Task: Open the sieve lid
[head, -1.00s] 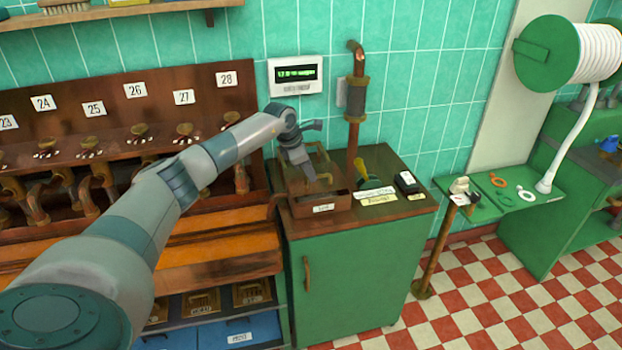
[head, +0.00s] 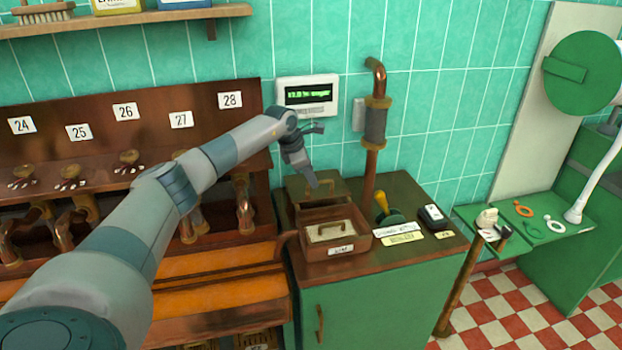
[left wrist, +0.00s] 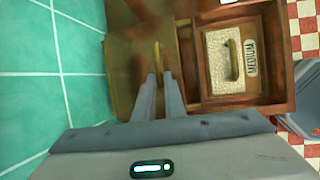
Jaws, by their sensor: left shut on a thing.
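The copper sieve lid (head: 340,192) stands swung back at the rear of the open sieve box (head: 358,238), on the wall side. It also shows in the left wrist view (left wrist: 125,75), beside the box. My left gripper (head: 314,184) is shut on the lid's handle (left wrist: 157,55), at the lid's outer face. The fingertips partly cover the handle. My right gripper is not in view.
The box stands on a green cabinet (head: 365,300) beside a copper pipe (head: 372,150). A yellow-handled tool (head: 385,207) and a black-and-white device (head: 432,216) lie right of it. A display (head: 308,95) hangs on the tiled wall behind. Numbered racks stand at left.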

